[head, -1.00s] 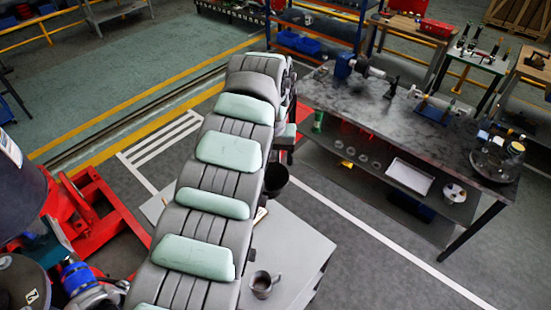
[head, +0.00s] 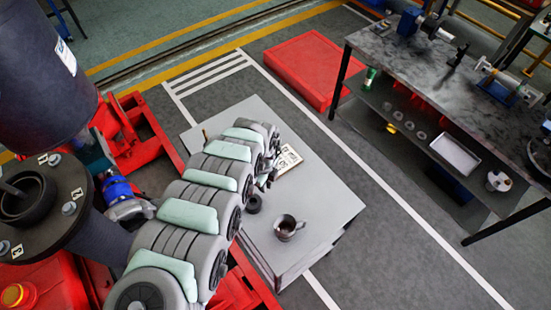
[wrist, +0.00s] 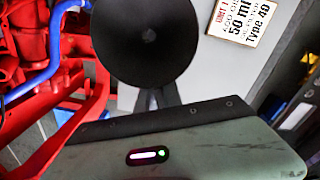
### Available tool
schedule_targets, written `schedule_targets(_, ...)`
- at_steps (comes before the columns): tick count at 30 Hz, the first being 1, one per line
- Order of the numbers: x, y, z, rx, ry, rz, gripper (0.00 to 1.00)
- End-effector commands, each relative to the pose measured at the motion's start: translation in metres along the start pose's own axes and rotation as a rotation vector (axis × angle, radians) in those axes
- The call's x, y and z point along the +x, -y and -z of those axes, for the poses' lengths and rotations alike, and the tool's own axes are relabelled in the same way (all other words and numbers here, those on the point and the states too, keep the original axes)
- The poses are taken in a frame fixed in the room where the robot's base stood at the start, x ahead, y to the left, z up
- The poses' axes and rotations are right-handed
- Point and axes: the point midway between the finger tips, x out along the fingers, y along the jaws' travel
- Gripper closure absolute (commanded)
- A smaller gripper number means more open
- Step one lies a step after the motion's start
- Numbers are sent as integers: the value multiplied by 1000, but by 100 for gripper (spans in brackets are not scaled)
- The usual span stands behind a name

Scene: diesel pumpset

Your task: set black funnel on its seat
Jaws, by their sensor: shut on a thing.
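The black funnel (wrist: 145,38) fills the upper middle of the wrist view, its round dark mouth facing the camera. My gripper (wrist: 157,98) is shut on it at its lower edge; the fingers are partly hidden. In the head view my gripper (head: 268,180) is at the far end of my arm, above the grey cabinet top (head: 325,200). A small dark round thing (head: 254,203) shows below it; I cannot tell whether this is the funnel. I cannot make out the funnel's seat for certain.
A metal mug (head: 288,228) and a printed sign (head: 288,160) are on the cabinet top. Red machinery with a blue hose (wrist: 42,75) lies left in the wrist view. A dark flange (head: 45,215) stands at left. A workbench (head: 440,80) stands at right.

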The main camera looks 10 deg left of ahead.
Motion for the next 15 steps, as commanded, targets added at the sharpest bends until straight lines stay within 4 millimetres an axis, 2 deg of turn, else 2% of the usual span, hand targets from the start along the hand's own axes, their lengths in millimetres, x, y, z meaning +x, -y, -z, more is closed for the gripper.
schedule_targets(1, 16, -12, 2, 85, -7, -7, 100)
schedule_targets(6, 45, -31, 4, 324, -11, 6, 100)
schedule_targets(10, 56, -38, 6, 417, -12, 13, 100)
schedule_targets(15, 58, -39, 7, 444, -12, 15, 100)
